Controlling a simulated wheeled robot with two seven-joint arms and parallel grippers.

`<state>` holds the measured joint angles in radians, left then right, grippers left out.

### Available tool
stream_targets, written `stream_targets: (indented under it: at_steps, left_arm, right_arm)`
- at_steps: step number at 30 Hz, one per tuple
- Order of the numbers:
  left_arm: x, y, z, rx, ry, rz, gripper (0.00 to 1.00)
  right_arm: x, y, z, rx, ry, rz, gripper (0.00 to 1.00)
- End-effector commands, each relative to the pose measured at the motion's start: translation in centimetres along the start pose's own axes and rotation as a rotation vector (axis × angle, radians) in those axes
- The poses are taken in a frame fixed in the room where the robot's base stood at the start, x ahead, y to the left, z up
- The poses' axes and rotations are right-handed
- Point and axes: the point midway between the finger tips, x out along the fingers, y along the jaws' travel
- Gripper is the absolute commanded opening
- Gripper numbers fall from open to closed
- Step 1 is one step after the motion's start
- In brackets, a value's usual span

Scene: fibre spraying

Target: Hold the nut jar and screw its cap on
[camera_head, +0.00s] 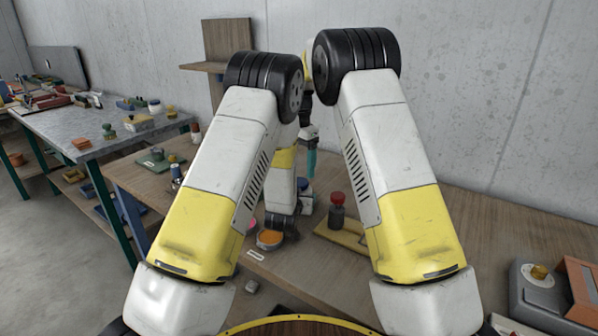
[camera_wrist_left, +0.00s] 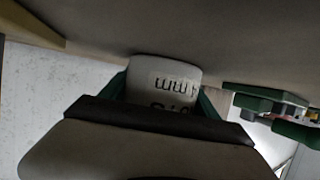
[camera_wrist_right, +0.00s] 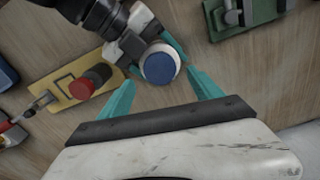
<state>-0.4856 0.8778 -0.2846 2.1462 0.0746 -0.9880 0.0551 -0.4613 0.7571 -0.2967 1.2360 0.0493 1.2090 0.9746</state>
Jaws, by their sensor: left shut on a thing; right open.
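The nut jar is white with dark printed lettering; it fills the space between my left gripper's fingers (camera_wrist_left: 162,98) in the left wrist view (camera_wrist_left: 165,70). My left gripper is shut on it from the side. In the right wrist view a round blue cap (camera_wrist_right: 159,67) sits on the jar's top; I cannot tell how tightly. The jar also shows low between my arms in the head view (camera_head: 305,204), partly hidden. My right gripper (camera_wrist_right: 162,78) is open and empty, its teal fingers spread around the cap's sides as seen from above. It points down over the jar in the head view (camera_head: 312,163).
A red-topped dark item (camera_head: 337,205) stands on a yellow board (camera_head: 340,236) just right of the jar. An orange-topped round container (camera_head: 269,238) is near the front edge. A grey box (camera_head: 540,285) is far right.

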Motion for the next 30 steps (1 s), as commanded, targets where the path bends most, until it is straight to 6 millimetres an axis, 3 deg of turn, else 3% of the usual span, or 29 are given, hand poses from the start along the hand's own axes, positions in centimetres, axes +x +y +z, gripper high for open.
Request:
stream_targets:
  at_steps: [9, 14, 30]
  left_arm:
    - [0.0, 0.0, -0.1, 0.0, 0.001, 0.0, 0.0]
    - [0.0, 0.0, -0.1, 0.0, 0.001, 0.0, 0.0]
    - [0.0, 0.0, -0.1, 0.0, 0.002, 0.0, 0.0]
  right_arm:
    - [0.0, 0.0, 0.0, -0.018, 0.0, 0.0, 0.71]
    - [-0.2, 0.0, 0.0, -0.168, 0.0, -0.001, 0.71]
    - [-1.5, 0.0, 0.1, -1.337, -0.001, -0.002, 0.71]
